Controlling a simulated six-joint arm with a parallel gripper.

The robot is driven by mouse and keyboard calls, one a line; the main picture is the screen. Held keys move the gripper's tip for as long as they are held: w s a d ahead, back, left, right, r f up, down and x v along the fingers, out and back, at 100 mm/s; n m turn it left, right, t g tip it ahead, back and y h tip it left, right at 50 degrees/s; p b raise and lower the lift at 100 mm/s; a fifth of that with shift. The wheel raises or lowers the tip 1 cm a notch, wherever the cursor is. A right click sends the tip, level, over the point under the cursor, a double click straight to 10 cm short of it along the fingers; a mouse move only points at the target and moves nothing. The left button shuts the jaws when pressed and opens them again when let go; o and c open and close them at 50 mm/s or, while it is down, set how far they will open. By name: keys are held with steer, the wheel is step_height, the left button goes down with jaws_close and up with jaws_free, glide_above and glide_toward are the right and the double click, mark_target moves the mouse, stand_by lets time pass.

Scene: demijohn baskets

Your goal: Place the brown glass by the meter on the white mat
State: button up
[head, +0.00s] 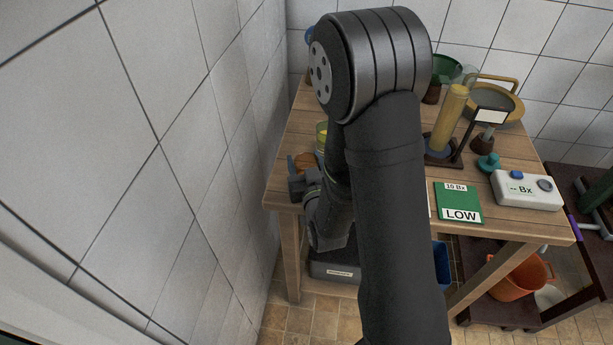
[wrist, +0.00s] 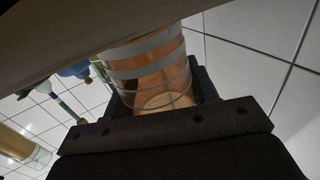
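A clear glass with pale bands and a brown-orange tint (wrist: 150,70) fills the space between the two fingers of my gripper (wrist: 160,90) in the wrist view. The fingers lie close against both its sides, and my gripper looks shut on it. In the head view my gripper (head: 304,184) is low at the table's left end, beside a brown-orange thing (head: 304,162) that looks like this glass. The meter (head: 527,189), a white box reading "Bx", stands at the table's right. A white sliver (head: 429,205) shows beside my arm; I cannot tell whether it is the white mat.
A green card marked "LOW" (head: 459,202) lies near the wooden table's (head: 518,148) front edge. A yellow cylinder (head: 450,118), a teal piece (head: 488,162) and a yellow pan (head: 480,100) stand farther back. My arm hides the table's middle. A tiled wall (head: 235,150) is close on the left.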

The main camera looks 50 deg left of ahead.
steer(key=c, duration=0.7)
steer(key=shift+r, duration=0.15)
steer(key=shift+r, duration=1.65)
steer(key=w+d+r, duration=0.2)
steer(key=d, duration=0.1)
steer(key=w+d+r, duration=0.2)
steer(key=d, duration=0.1)
steer(key=w+d+r, duration=0.3)
steer(key=shift+r, duration=0.1)
steer(key=shift+w+d, duration=0.15)
steer(key=shift+w, duration=0.05)
